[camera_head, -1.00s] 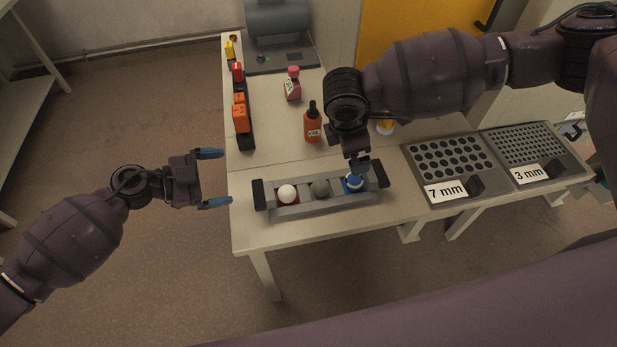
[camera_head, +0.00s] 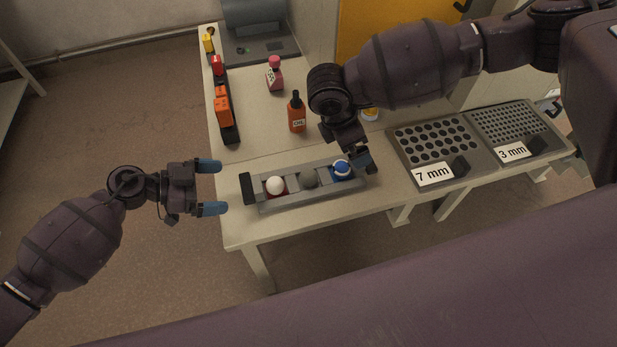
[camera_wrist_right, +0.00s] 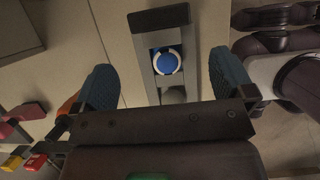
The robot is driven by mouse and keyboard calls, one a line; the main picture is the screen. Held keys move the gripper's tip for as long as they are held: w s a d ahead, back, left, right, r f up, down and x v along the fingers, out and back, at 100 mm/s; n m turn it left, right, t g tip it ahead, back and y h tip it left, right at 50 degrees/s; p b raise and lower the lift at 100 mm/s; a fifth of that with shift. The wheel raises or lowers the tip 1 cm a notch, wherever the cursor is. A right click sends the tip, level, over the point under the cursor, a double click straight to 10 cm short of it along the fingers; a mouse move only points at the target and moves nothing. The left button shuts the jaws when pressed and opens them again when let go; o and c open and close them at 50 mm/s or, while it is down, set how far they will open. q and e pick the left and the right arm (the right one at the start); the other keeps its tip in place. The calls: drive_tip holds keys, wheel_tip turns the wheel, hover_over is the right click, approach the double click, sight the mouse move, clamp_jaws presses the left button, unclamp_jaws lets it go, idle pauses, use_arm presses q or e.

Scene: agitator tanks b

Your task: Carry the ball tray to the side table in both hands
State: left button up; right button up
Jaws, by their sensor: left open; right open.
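The ball tray (camera_head: 310,195) is a grey tray on the bench with a black handle (camera_head: 246,188) at its left end. It holds a white ball (camera_head: 275,185), a dark grey ball (camera_head: 309,179) and a blue-and-white ball (camera_head: 342,169) in a row. My left gripper (camera_head: 210,187) is open and empty, just left of the left handle and apart from it. My right gripper (camera_head: 364,160) is over the tray's right end.
An orange oil bottle (camera_head: 297,112) and a pink bottle (camera_head: 275,74) stand behind the tray. A dark rack with orange items (camera_head: 223,108) runs along the bench's left edge. The 7 mm sieve (camera_head: 437,138) and 3 mm sieve (camera_head: 512,126) are at the right.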

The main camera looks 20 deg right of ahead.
sight(249, 186)
use_arm(q)
drive_tip(key=x, duration=0.8)
drive_tip(key=shift+d, duration=0.3)
use_arm(e)
drive_tip(key=x, duration=0.8)
drive_tip(key=shift+d+f, duration=0.15)
drive_tip(key=shift+f, duration=0.15)
use_arm(q)
drive_tip(key=c, duration=1.3)
use_arm(e)
drive_tip(key=c, duration=1.3)
